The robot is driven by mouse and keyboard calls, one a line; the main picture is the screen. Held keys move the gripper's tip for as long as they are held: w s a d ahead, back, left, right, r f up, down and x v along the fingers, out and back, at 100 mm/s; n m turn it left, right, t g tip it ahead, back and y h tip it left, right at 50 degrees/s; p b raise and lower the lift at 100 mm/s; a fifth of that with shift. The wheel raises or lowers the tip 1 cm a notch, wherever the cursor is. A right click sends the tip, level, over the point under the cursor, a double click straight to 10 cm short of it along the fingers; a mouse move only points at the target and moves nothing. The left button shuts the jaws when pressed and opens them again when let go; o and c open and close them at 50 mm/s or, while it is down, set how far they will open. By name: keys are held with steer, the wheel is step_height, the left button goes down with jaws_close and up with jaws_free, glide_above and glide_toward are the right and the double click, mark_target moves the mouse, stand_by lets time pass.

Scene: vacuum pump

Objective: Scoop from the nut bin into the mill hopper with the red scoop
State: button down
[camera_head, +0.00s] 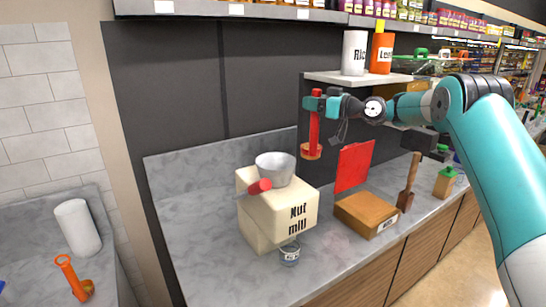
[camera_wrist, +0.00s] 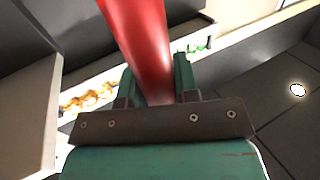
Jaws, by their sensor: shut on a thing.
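My gripper (camera_head: 318,103) is shut on the handle of the red scoop (camera_head: 314,132), which hangs upright below it. The red handle also shows between the fingers in the wrist view (camera_wrist: 143,45). The scoop's bowl (camera_head: 311,152) looks brownish; I cannot tell what it holds. It is in the air, above and right of the grey mill hopper (camera_head: 275,167), apart from it. The hopper sits on the cream nut mill (camera_head: 275,220). The brown nut bin (camera_head: 362,213) stands right of the mill, with a raised red panel (camera_head: 355,166) behind it; its contents are not clear.
A small glass jar (camera_head: 290,254) stands at the mill's front. A wooden tool (camera_head: 407,185) and a green-capped bottle (camera_head: 445,181) stand right of the bin. A shelf with white (camera_head: 354,53) and orange (camera_head: 382,54) canisters is behind my gripper. The counter left of the mill is clear.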

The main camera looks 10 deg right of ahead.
steer(key=shift+s+a+r, duration=0.15)
steer(key=shift+s+r, duration=0.05)
steer(key=shift+s, duration=0.1)
steer(key=s+a+n+h+b, duration=0.1)
steer(key=s+a+n, duration=0.1)
steer(key=a, duration=0.4)
steer(key=s+a+r+n+g+h+b, duration=0.1)
steer(key=s+a+n, duration=0.1)
steer(key=a, duration=0.4)
steer(key=shift+a+r+n+g, duration=0.3)
steer(key=shift+n, duration=0.4)
stand_by(2.3)
steer(key=shift+s+a, duration=0.15)
steer(key=shift+s+a+f, duration=0.15)
steer(key=shift+a+f, duration=0.05)
steer(key=shift+a, duration=0.25)
steer(key=shift+a+h+b, duration=0.15)
steer(key=shift+h+b, duration=0.15)
